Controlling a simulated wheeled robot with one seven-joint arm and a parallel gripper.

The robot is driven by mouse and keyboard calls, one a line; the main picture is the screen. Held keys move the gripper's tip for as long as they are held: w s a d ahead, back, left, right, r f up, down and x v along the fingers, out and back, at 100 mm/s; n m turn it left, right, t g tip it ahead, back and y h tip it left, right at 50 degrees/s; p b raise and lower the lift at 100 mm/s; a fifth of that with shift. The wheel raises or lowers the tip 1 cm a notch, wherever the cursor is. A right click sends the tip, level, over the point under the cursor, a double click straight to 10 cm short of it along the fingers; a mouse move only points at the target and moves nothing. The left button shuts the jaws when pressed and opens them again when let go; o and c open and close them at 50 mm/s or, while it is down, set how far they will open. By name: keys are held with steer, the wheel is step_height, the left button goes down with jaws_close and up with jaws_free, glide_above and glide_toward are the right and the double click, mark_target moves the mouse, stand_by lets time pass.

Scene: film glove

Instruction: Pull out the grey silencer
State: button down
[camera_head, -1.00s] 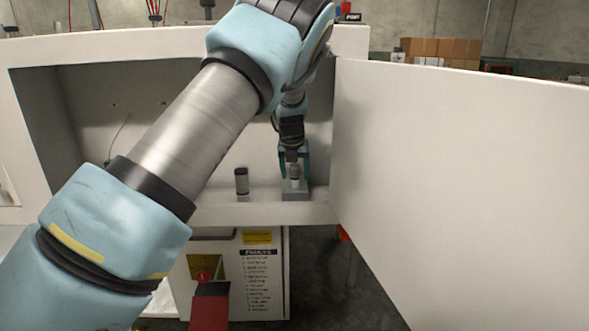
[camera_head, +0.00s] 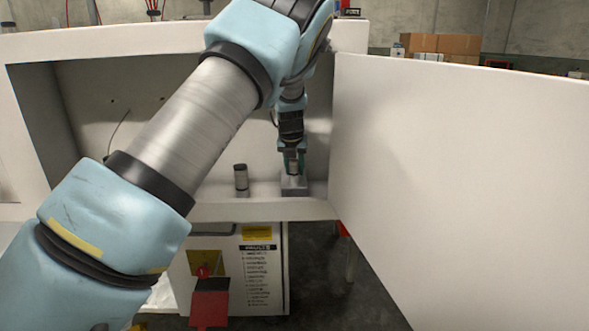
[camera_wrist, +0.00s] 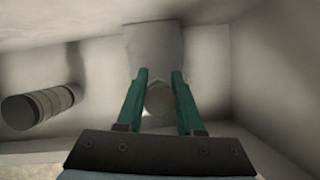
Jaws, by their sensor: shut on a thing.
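The grey silencer (camera_head: 294,167) is a small grey cylinder above a grey block (camera_head: 294,187) on the cabinet floor, near the right wall. My gripper (camera_head: 294,160) comes down from above and is shut on the silencer. In the wrist view, the two green fingers of my gripper (camera_wrist: 159,90) stand on either side of the round grey silencer (camera_wrist: 158,100), with the pale block (camera_wrist: 153,45) beyond it. Much of the silencer is hidden by the fingers, and I cannot tell whether it still touches the block.
A second, dark-banded cylinder (camera_head: 241,180) stands to the left on the cabinet floor; it also shows in the wrist view (camera_wrist: 38,107). The white cabinet door (camera_head: 460,180) is open on the right. The cabinet's front lip (camera_head: 260,210) runs below.

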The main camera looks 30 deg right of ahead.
steer(key=shift+r+p, duration=0.65)
steer(key=shift+p, duration=0.5)
stand_by(0.5)
steer(key=shift+r+p, duration=1.75)
steer(key=shift+p, duration=0.55)
